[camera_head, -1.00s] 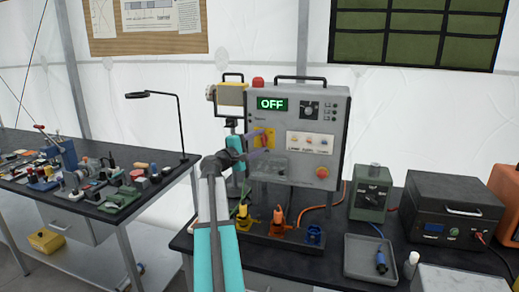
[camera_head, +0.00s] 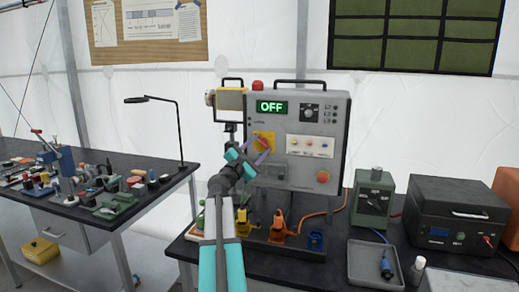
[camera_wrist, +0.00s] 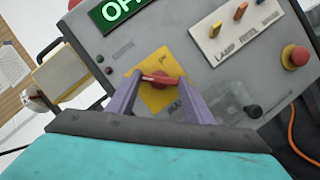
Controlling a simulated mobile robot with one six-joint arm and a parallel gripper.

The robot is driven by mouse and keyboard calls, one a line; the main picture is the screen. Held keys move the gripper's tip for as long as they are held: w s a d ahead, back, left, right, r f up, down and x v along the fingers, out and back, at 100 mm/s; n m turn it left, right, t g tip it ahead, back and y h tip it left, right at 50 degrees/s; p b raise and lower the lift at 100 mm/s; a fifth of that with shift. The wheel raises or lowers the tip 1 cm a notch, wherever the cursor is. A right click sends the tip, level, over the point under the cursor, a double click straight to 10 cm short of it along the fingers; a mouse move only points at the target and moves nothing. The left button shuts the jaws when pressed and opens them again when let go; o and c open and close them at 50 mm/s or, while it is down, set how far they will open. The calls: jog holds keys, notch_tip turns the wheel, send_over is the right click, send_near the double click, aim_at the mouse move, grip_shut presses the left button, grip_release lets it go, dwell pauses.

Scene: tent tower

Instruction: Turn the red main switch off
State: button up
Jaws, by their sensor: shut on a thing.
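The red main switch (camera_head: 263,141) sits on a yellow plate (camera_wrist: 157,98) on the front of a grey control box (camera_head: 300,170). Its red handle (camera_wrist: 160,78) also shows in the wrist view, slightly tilted from level. My gripper (camera_head: 264,149) is at the switch, with its purple fingers (camera_wrist: 160,88) on either side of the handle and shut on it. The lower part of the plate is partly hidden by my gripper in the head view.
A red button (camera_head: 323,177) and a row of small toggles (camera_head: 311,146) lie right of the switch on the box. Coloured plugs (camera_head: 279,226) stand below. A grey tray (camera_head: 375,264) and a green device (camera_head: 372,200) are at right.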

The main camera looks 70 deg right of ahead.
jog(key=shift+f, duration=0.15)
jog(key=o, duration=1)
jog(key=shift+o, duration=0.2)
jog(key=shift+a, duration=0.1)
jog(key=b+v, duration=0.2)
jog(key=v, duration=1.1)
jog(key=shift+a, duration=0.35)
